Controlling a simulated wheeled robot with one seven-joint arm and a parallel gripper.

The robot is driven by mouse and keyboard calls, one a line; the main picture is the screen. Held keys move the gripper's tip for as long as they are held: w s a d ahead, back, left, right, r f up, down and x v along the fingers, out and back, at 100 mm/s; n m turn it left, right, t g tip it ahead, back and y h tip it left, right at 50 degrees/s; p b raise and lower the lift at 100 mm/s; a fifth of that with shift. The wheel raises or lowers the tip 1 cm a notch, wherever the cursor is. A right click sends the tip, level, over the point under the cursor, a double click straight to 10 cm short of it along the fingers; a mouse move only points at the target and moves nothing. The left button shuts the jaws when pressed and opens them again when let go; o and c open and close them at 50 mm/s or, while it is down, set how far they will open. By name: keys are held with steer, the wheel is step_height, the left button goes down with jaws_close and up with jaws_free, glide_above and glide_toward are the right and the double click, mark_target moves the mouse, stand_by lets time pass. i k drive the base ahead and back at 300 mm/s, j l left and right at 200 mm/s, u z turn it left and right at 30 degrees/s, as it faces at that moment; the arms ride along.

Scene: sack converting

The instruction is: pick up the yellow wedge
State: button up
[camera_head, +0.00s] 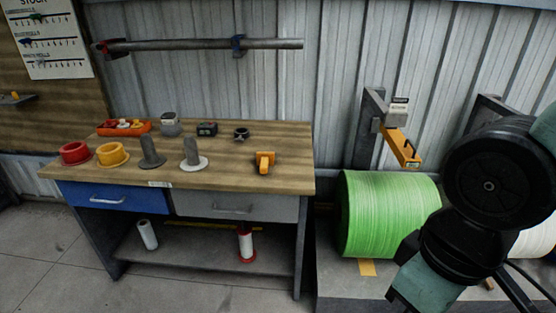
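A small yellow piece (367,268) sits at the foot of the large green roll (385,215), on the grey platform. It looks like a wedge against the roll, but it is too small to be sure. A yellow-orange object (264,162) of unclear shape lies on the right part of the workbench top. My arm's black and teal links fill the right side of the picture, in front of the green roll's right edge. My gripper's fingers do not show.
The wooden workbench (220,180) holds red and yellow rings, two grey spindles, an orange tray (125,127) and small devices. An orange arm (402,147) juts from a post above the green roll. A white roll is partly hidden behind my arm. Floor at the lower left is clear.

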mark_target(265, 159)
steer(key=i+j+z, duration=0.4)
steer(key=j, duration=0.6)
steer(key=j+z, duration=0.35)
steer(key=j, duration=0.65)
steer(key=j+z, duration=0.4)
steer(key=j, duration=0.7)
steer(key=i, duration=0.05)
